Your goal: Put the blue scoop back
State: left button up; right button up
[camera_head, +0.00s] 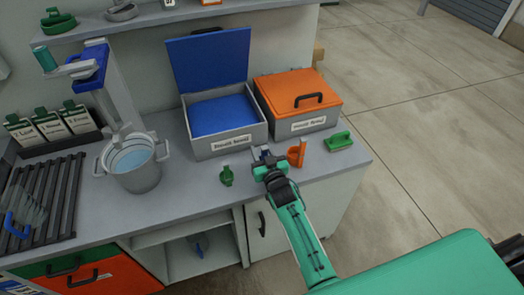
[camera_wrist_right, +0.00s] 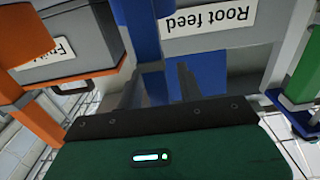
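A blue scoop (camera_head: 264,152) stands at the bench front edge, before the open grey box (camera_head: 226,142) with blue contents and a raised blue lid (camera_head: 208,58). My right gripper (camera_head: 266,161) is at the scoop. In the right wrist view, a blue upright part of the scoop (camera_wrist_right: 140,30) passes between my grey fingers (camera_wrist_right: 158,88), with a gap visible on one side. The fingers look open around it; contact is not clear. The box label reads "Root feed", inverted in the wrist view. My left gripper is not in view.
A green scoop (camera_head: 227,176) stands left of the gripper and an orange scoop (camera_head: 297,154) close to its right. An orange-lidded box (camera_head: 298,92) is closed. A green-handled brush (camera_head: 338,141) lies near the right bench edge. A metal bucket (camera_head: 134,165) stands at left.

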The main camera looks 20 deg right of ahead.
jog(key=shift+r, duration=0.1)
jog(key=shift+s+r, duration=0.1)
jog(key=s+b, duration=0.2)
jog(key=s, duration=0.9)
jog(key=shift+s+d, duration=0.2)
jog(key=shift+s, duration=0.2)
jog(key=s+f+n+g, duration=0.1)
jog(key=s+f+g, duration=0.3)
jog(key=f, duration=0.8)
jog(key=s+f+g, duration=0.2)
jog(key=s+f, duration=0.4)
jog(key=f, duration=0.6)
jog(key=s+f+n+g, duration=0.1)
jog(key=s+f+g, duration=0.3)
jog(key=f, duration=0.7)
jog(key=s+d+f+g, duration=0.2)
jog(key=s+f, duration=0.4)
jog(key=s, duration=0.4)
jog(key=s+d+f+g, duration=0.2)
jog(key=s+f, duration=0.4)
jog(key=s, duration=0.5)
jog(key=s+d+f+g, duration=0.2)
jog(key=s+f, duration=0.4)
jog(key=s, duration=0.5)
jog(key=shift+s+d+f+g+h, duration=0.3)
jog(key=shift+d+f+g, duration=0.1)
jog(key=shift+g, duration=0.1)
